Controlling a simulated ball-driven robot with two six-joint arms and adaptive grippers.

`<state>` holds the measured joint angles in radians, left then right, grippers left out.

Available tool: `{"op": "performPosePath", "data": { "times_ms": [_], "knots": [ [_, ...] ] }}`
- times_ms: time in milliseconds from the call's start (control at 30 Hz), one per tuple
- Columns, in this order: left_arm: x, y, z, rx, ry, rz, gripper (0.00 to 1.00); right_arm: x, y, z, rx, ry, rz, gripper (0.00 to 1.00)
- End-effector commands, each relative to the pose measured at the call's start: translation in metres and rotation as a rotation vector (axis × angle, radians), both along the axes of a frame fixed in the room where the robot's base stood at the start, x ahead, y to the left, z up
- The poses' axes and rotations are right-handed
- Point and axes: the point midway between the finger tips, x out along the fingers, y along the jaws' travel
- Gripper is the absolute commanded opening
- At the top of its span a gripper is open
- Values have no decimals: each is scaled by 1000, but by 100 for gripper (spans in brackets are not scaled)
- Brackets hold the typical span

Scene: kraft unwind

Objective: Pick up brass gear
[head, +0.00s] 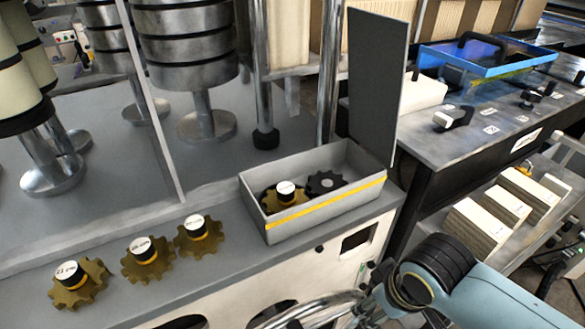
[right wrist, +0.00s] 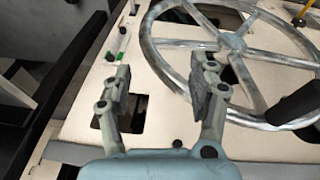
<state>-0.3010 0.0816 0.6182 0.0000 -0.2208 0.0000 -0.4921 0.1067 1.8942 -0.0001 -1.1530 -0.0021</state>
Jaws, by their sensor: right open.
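Three brass gears with black hubs and white-labelled tops lie in a row on the grey ledge: the left gear (head: 77,285), the middle gear (head: 148,260) and the right gear (head: 199,237). Another brass gear (head: 284,198) sits inside a grey open box (head: 325,208) with a yellow stripe, beside a dark gear (head: 325,183). My right arm comes in at the lower right of the head view. My right gripper shows in the right wrist view (right wrist: 160,95), open and empty, over a pale panel with a spoked handwheel. My left gripper is not in view.
The handwheel (right wrist: 235,45) stands close to my right gripper. A dark upright panel (head: 377,85) rises behind the box. Metal posts and stacked cylinders (head: 187,50) stand behind the ledge. A bench with a blue tray (head: 480,62) is at the right, above pale blocks (head: 500,205).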

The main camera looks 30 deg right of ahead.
Motion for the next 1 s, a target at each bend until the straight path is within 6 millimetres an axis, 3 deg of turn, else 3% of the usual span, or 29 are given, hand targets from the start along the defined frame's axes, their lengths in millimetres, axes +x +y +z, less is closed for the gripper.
{"op": "performPosePath", "data": {
  "times_ms": [33, 300, 433, 667, 767, 1000],
  "knots": [
    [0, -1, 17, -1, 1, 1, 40, 4, 2, 38, -2, -14, 7, 59],
    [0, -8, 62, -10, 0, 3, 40, 22, 12, 183, -63, -27, 185, 59],
    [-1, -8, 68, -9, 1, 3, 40, 36, 14, 202, -122, 7, 369, 59],
    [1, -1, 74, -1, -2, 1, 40, 73, 19, 211, -223, 85, 745, 59],
    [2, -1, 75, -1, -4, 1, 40, 97, 25, 212, -268, 129, 966, 59],
    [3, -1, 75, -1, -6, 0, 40, 170, 53, 220, -363, 248, 1686, 59]
  ]
}}
